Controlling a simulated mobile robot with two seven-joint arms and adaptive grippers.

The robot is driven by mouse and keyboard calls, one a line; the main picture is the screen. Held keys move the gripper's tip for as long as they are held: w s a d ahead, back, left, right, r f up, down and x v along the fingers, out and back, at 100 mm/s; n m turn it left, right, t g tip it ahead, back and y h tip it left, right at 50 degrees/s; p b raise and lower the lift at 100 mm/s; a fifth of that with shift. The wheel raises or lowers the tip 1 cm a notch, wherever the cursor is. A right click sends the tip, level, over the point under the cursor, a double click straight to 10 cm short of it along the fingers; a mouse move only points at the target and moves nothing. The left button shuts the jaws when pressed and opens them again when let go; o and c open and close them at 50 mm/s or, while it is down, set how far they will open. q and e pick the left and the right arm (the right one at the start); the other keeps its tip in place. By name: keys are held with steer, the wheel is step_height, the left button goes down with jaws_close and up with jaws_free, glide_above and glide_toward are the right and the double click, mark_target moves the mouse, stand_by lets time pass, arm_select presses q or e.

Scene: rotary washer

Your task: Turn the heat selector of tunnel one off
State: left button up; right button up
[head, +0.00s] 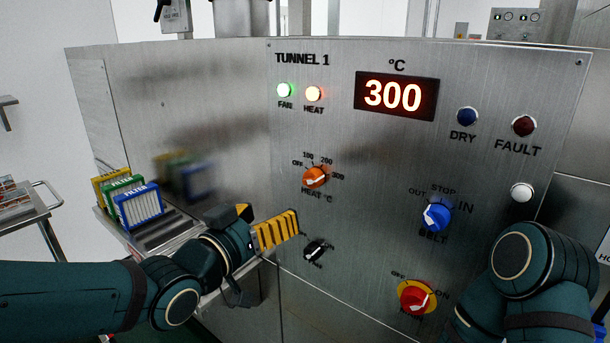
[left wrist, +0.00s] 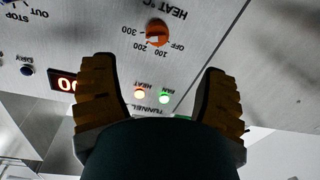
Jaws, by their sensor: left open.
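The heat selector (head: 315,177) is an orange knob with a white pointer mark on the steel panel, under the TUNNEL 1 label. Its scale reads OFF, 100, 200, 300; the pointer seems to lie toward 300. My left gripper (head: 277,230) has yellow ribbed fingers and is below and left of the selector, apart from it. In the left wrist view the panel is upside down. There the selector (left wrist: 156,33) shows beyond the gap between the open, empty fingers of the left gripper (left wrist: 158,65). My right arm shows at lower right; its gripper is out of view.
The display (head: 395,96) reads 300. The green fan lamp (head: 284,90) and heat lamp (head: 313,94) are lit. A small black knob (head: 317,250) is close to my left fingers. A blue belt knob (head: 436,216) and red-yellow switch (head: 416,297) are further right. Filters (head: 138,205) stand at left.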

mark_target(308, 184)
arm_select(q)
steer(key=x, duration=0.9)
steer(key=r+x, duration=0.1)
steer(key=x, duration=0.3)
steer(key=shift+w+d, duration=0.25)
steer(key=c, duration=1.2)
